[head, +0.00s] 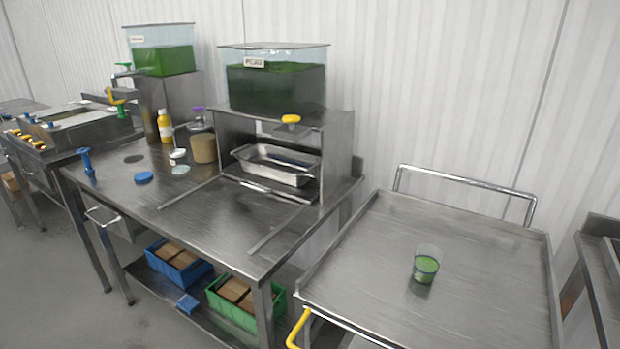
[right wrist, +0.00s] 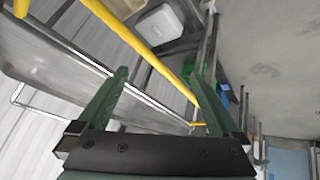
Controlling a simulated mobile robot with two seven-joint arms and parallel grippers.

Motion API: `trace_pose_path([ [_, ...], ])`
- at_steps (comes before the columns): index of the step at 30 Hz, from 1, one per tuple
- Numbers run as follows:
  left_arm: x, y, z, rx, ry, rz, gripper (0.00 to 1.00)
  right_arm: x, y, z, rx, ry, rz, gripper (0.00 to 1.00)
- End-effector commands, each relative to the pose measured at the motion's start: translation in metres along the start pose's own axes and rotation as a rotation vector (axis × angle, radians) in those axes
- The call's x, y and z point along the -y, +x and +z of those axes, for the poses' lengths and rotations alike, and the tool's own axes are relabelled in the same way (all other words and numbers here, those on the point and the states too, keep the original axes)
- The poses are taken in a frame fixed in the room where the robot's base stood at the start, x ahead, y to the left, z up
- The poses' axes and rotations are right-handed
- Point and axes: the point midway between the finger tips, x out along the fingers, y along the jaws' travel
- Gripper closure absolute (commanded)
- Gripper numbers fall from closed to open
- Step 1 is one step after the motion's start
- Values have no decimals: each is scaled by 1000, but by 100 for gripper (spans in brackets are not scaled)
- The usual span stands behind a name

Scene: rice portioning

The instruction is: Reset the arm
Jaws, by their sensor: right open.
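My right gripper (right wrist: 158,76) shows in the right wrist view with its two green fingers spread apart and nothing between them. Yellow bars and grey metal frame parts show beyond the fingers; I cannot tell how far away they are. Neither arm shows in the head view, and my left gripper is in no frame. A clear cup with green contents (head: 426,264) stands upright on the metal cart (head: 480,235) at the right, with no gripper at it.
A steel table (head: 215,215) holds a dispenser with a green-filled tank (head: 275,85) and a metal pan (head: 275,165) beneath it. Blue (head: 180,265) and green (head: 247,303) crates sit on the lower shelf. The cart top around the cup is clear.

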Motion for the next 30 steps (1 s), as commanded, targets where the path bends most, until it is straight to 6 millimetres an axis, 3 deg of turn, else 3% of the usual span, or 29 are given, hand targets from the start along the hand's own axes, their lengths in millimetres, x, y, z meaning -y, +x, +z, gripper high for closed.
trace_pose_path([
  [3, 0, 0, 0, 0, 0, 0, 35, 10, -9, 42, 140, 81, -58, 0],
  [9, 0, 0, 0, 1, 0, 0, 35, 27, -31, 99, 345, 190, -137, 0],
  [21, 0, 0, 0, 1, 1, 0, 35, 46, 32, 91, 132, 191, -149, 0],
  [30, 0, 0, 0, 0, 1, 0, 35, 72, 77, 104, -96, 219, -166, 0],
])
